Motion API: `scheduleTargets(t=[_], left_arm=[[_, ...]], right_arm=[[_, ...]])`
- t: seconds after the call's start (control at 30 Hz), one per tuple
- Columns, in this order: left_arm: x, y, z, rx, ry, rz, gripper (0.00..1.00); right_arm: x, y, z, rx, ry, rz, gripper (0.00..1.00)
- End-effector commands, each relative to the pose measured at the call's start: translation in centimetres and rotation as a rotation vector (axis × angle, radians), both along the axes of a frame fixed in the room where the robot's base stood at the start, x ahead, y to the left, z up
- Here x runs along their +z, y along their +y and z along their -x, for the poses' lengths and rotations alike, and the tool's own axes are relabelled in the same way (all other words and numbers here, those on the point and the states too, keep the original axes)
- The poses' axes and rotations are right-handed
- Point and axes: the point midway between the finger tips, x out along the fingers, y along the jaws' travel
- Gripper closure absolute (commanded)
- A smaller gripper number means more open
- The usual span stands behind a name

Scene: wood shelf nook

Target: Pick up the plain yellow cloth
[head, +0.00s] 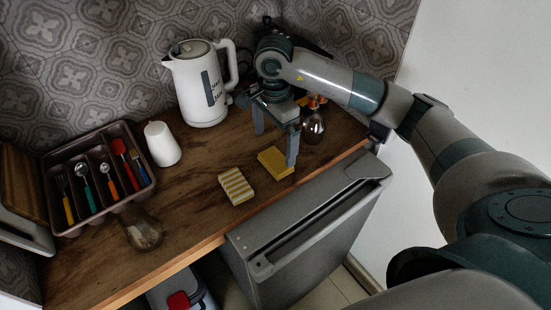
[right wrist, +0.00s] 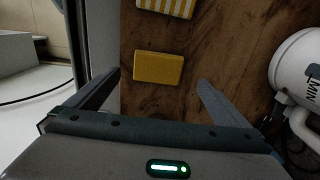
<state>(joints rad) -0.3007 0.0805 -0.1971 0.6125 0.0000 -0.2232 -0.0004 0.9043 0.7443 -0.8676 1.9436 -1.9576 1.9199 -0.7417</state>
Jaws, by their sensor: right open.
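The plain yellow cloth (head: 273,164) lies folded flat on the wooden counter, near its front edge. It also shows in the right wrist view (right wrist: 158,67), between and just beyond the fingertips. My right gripper (head: 275,149) is open and empty, pointing down above the counter by the yellow cloth. One finger hides a little of the cloth's right side in the head view. It also shows in the right wrist view (right wrist: 159,80), its two fingers spread wider than the cloth. A yellow-and-white striped cloth (head: 237,186) lies beside it, to the left. My left gripper is not in view.
A white kettle (head: 203,90) stands behind, against the tiled wall. A white cup (head: 162,144), a cutlery tray (head: 74,155) and a brown glass-like object (head: 142,228) are on the left. A dark bottle (head: 313,126) stands just right of my gripper. An open appliance door (head: 310,230) is below the counter.

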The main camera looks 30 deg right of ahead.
Motion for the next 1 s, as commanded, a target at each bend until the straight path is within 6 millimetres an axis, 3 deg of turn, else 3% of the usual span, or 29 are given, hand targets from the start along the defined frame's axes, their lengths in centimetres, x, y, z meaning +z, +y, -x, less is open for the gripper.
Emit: scheduleTargets(t=[0.2,0.57,1.0], left_arm=[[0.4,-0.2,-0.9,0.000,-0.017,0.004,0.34],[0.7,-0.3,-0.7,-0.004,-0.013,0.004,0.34],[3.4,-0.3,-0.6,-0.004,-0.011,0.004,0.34]], right_arm=[[-0.8,0.0,0.0,0.000,-0.001,0.000,0.00],[-1.0,0.0,0.1,0.000,0.001,0.000,0.00],[-5.2,-0.1,0.5,-0.001,0.002,0.000,0.00]])
